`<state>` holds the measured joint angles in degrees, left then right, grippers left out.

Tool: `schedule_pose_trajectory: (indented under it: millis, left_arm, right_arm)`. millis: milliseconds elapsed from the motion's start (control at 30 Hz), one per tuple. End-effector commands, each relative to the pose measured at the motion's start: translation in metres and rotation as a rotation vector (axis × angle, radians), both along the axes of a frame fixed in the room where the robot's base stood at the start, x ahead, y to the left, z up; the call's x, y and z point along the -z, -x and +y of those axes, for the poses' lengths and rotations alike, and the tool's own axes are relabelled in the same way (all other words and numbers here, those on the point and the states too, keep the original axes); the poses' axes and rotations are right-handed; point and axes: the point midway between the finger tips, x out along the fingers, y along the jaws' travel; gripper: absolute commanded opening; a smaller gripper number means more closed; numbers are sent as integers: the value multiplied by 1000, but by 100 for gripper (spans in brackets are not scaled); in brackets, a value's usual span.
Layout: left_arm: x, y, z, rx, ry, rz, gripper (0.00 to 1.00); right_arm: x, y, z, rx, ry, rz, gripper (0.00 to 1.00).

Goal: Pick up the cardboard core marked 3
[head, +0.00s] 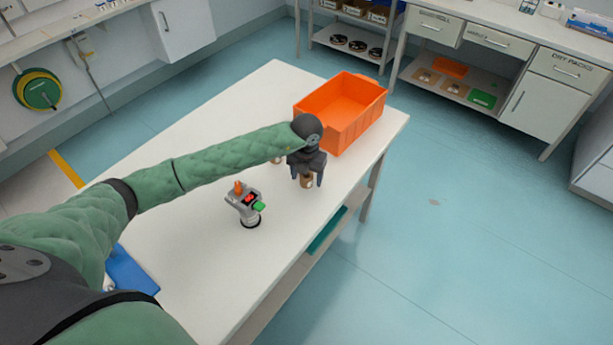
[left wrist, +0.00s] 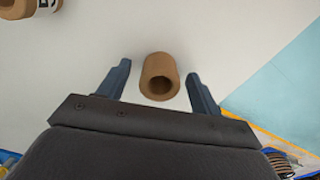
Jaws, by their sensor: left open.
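A brown cardboard core (head: 306,182) stands on the white table below my left gripper (head: 307,176). In the left wrist view the core (left wrist: 160,70) lies between the two open fingers of my left gripper (left wrist: 160,90), with a visible gap on each side. No mark shows on this core. A second core (left wrist: 18,9) with a white label is cut off at the top left of the wrist view; its mark cannot be read surely. In the head view a core (head: 277,160) is mostly hidden behind my left arm. My right gripper is out of view.
An orange bin (head: 343,105) stands on the table (head: 262,90) behind the gripper. A grey device (head: 246,205) with red and green parts stands at front left of the gripper. A blue item (head: 130,272) lies near the left arm. The table's right edge is close.

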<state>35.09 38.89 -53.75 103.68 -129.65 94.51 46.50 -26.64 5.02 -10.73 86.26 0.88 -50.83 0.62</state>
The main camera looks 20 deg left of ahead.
Motion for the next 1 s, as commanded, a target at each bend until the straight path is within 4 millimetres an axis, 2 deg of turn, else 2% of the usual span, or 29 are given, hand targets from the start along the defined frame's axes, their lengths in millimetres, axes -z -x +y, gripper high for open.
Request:
schedule_pose_trajectory:
  millis: [367,600,1000]
  left_arm:
    - [6,0,0,-1,0,-1,65]
    - [6,0,0,-1,0,-1,18]
    - [3,-1,0,0,0,-1,17]
  right_arm:
    - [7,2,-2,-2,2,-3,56]
    - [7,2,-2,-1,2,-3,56]
    - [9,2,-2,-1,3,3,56]
